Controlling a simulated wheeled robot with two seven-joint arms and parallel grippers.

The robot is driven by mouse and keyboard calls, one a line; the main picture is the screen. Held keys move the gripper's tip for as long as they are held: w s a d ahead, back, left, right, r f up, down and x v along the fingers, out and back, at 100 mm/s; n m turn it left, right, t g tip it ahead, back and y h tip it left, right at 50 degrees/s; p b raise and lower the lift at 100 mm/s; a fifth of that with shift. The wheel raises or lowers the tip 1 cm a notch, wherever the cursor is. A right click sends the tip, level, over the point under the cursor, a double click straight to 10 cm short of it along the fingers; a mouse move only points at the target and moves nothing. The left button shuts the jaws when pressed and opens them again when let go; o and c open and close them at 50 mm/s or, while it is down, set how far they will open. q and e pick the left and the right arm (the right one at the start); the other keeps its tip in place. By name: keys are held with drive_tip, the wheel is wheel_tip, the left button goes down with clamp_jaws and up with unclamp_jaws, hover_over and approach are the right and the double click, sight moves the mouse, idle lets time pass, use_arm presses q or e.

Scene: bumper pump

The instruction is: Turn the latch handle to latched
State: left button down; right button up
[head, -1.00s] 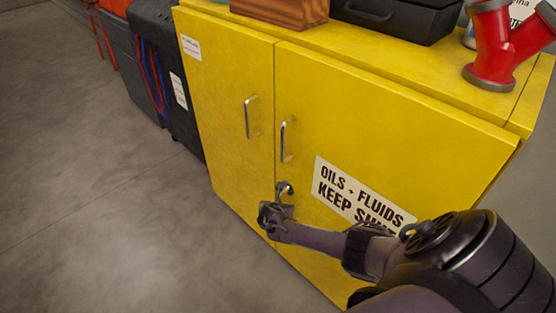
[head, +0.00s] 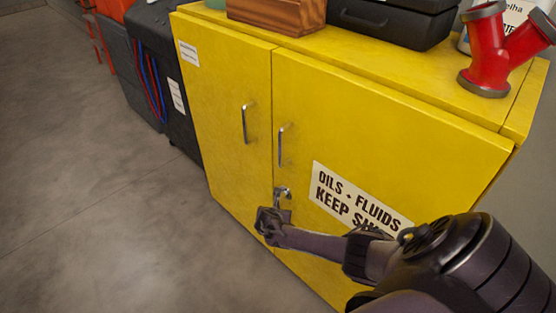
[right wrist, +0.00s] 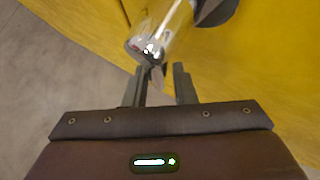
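The metal latch handle (head: 283,194) is on the front of the yellow cabinet (head: 235,85), low by the seam between the two doors. In the right wrist view the shiny handle (right wrist: 162,32) is large and close, just beyond the fingertips and tilted. My right gripper (head: 268,220) is at the latch, just below and left of it. In the right wrist view its two fingers (right wrist: 162,72) stand apart, with the handle's lower end near the left fingertip. I cannot tell if they touch. Both cabinet doors look closed. My left gripper is not in view.
Two door pulls (head: 245,123) (head: 281,146) stick out above the latch. A sign (head: 358,198) is on the right door, partly behind my right arm. A wooden box (head: 278,14), black case (head: 392,22) and red pipe fitting (head: 490,50) stand on top. Floor is clear at left.

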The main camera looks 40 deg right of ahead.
drive_tip(key=p+v, duration=0.2)
drive_tip(key=v, duration=0.5)
idle(0.4)
drive_tip(key=s+a+f+m+g+y, duration=0.1)
drive_tip(key=s+a+f+m+y, duration=0.15)
drive_tip(key=s+f+m, duration=0.45)
drive_tip(key=s+a+f+m+g+y, duration=0.1)
drive_tip(key=s+a+f+m, duration=0.2)
drive_tip(key=s+f, duration=0.7)
drive_tip(key=s+a+f+m+y, duration=0.1)
drive_tip(key=s+a+f+m, duration=0.2)
drive_tip(key=s, duration=0.5)
drive_tip(key=s+a+f+m+g+y, duration=0.1)
drive_tip(key=s+a+f+m, duration=0.2)
drive_tip(key=s, duration=0.5)
drive_tip(key=s+a+f+m+g+y, duration=0.1)
drive_tip(key=s+a+f+m, duration=0.2)
drive_tip(key=s+a+m, duration=0.2)
drive_tip(key=s+m, duration=0.2)
drive_tip(key=s, duration=0.2)
drive_tip(key=shift+y, duration=0.35)
